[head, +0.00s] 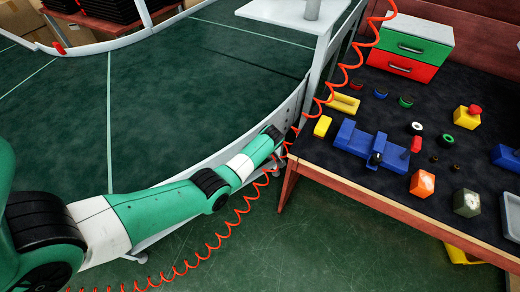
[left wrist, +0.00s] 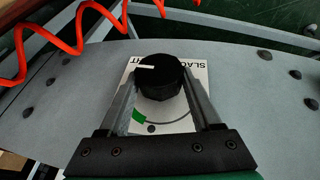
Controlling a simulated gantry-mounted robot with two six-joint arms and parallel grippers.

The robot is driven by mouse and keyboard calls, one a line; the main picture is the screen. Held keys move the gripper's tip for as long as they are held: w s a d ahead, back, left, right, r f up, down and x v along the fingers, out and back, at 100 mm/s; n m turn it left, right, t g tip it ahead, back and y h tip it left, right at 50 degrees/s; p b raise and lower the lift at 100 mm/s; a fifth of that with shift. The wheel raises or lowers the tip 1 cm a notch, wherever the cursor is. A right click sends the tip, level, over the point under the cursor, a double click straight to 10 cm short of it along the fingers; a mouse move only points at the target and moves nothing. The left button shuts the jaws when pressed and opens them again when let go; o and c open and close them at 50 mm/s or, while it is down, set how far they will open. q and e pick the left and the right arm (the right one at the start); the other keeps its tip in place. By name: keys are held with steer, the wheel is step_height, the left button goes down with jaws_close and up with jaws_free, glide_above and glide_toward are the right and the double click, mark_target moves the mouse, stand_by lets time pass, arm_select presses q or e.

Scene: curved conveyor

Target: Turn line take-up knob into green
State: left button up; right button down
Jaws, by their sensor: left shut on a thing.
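The take-up knob (left wrist: 162,80) is round and black, with a white pointer line that points left in the left wrist view. It sits on a white label plate (left wrist: 190,122) on the grey conveyor side. A green patch (left wrist: 139,117) lies on the label's arc, below and left of the knob, and the pointer is not on it. The word "SLACK" shows in part, upside down. My left gripper (left wrist: 160,88) is shut on the knob, one finger on each side. In the head view my left arm reaches the conveyor rail; its fingers and the knob are hidden. My right gripper is not in view.
A coiled red hose (head: 222,228) hangs past my left arm and also crosses the top left of the left wrist view (left wrist: 75,35). The conveyor belt (head: 170,90) is bare. A workbench (head: 335,172) with blocks and drawers stands at right.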

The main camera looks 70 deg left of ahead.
arm_select(q)
steer(key=p, duration=0.2)
steer(key=t+p, duration=0.1)
steer(key=t+y+p, duration=0.1)
steer(key=p, duration=0.1)
steer(key=shift+s+d+r+n+p, duration=0.1)
steer(key=shift+s+r+n+p, duration=0.15)
steer(key=shift+r+n+p, duration=0.1)
steer(key=shift+f+t+y+p, duration=0.4)
steer(key=shift+t+p, duration=0.15)
steer(key=shift+t, duration=0.45)
steer(key=shift+s+f+n+t, duration=0.1)
steer(key=shift+n+t, duration=0.15)
steer(key=shift+t, duration=0.15)
steer(key=shift+f+t+y+b, duration=0.3)
steer(key=shift+t+y, duration=0.2)
steer(key=shift+t, duration=0.2)
steer(key=shift+s+d+n+t+y+b, duration=0.1)
steer(key=shift+n+t+y+b, duration=0.4)
steer(key=shift+b, duration=0.4)
steer(key=shift+t+b, duration=0.35)
steer(key=shift+t, duration=0.05)
